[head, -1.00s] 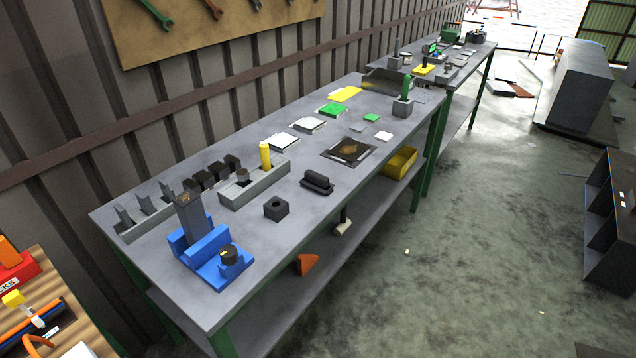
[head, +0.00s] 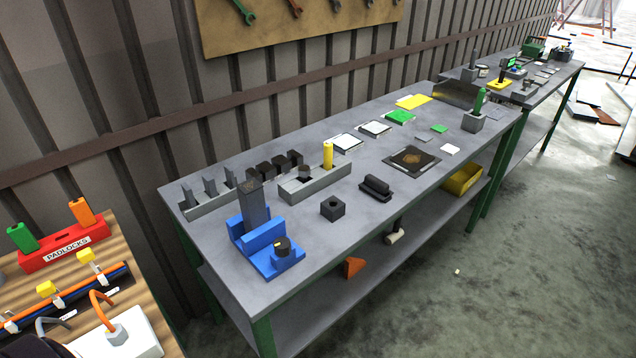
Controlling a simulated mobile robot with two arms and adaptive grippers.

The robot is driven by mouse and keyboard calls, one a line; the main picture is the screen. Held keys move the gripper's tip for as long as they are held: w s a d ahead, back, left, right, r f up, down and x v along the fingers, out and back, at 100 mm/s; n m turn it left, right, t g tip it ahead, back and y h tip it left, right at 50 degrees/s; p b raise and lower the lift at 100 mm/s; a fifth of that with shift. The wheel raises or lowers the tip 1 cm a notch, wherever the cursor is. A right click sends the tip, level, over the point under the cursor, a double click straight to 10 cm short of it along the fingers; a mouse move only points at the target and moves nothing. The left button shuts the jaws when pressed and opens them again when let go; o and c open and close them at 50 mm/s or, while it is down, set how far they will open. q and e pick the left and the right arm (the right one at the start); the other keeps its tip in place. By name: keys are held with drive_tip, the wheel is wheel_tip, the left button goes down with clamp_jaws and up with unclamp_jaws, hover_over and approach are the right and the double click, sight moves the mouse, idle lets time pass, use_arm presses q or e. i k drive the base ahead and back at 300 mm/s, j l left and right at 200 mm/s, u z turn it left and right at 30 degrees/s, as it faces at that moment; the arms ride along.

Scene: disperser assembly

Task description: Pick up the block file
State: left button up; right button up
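Several things on the grey workbench (head: 300,245) could be the block file, and I cannot tell which by name. A black block with a rounded top (head: 375,188) lies near the bench's front edge. To its left sits a dark cube with a round hole (head: 332,208). A grey upright block (head: 254,206) stands in a blue fixture (head: 268,262) with a dark round knob. Behind, a grey rack (head: 200,204) holds thin upright grey pieces. Neither gripper shows in the head view.
A grey tray (head: 312,187) holds a yellow cylinder (head: 328,155). Dark blocks stand behind it. White and green pads lie farther along. A wooden table with a red padlock holder (head: 65,246) stands at lower left. The floor at right is mostly clear.

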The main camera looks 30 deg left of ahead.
sight(380, 189)
drive_tip(key=i+l+u, duration=0.4)
drive_tip(key=l, duration=0.25)
drive_tip(key=i+l+u, duration=0.45)
drive_tip(key=l, duration=0.3)
